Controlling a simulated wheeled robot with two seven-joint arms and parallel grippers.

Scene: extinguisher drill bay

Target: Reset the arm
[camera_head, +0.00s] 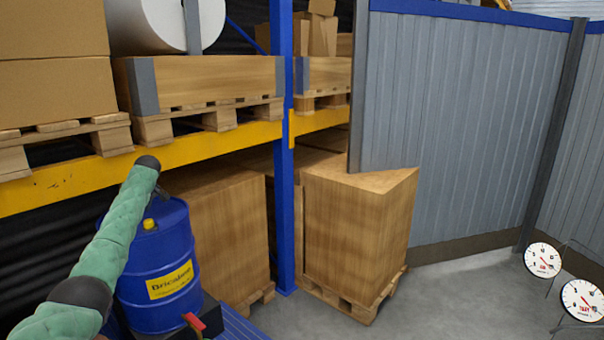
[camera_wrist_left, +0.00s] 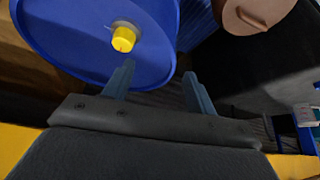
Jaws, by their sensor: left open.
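My left arm (camera_head: 118,225), in a green padded sleeve with dark joints, rises from the lower left in the head view. Its dark end is beside the top of a blue drum (camera_head: 158,265). My left gripper (camera_wrist_left: 158,88) shows in the left wrist view, with its two grey fingers apart and nothing between them. The drum's round blue top (camera_wrist_left: 75,35) with a yellow cap (camera_wrist_left: 123,39) is just beyond the left finger. I cannot tell whether they touch. The fingers are not distinct in the head view. My right gripper is in neither view.
A rack with a yellow beam (camera_head: 60,186) and blue upright (camera_head: 284,150) holds crates and pallets. A wooden crate (camera_head: 350,235) stands on a floor pallet. A grey panel wall (camera_head: 450,120) and two gauges (camera_head: 543,260) are right. The grey floor (camera_head: 440,300) between is clear.

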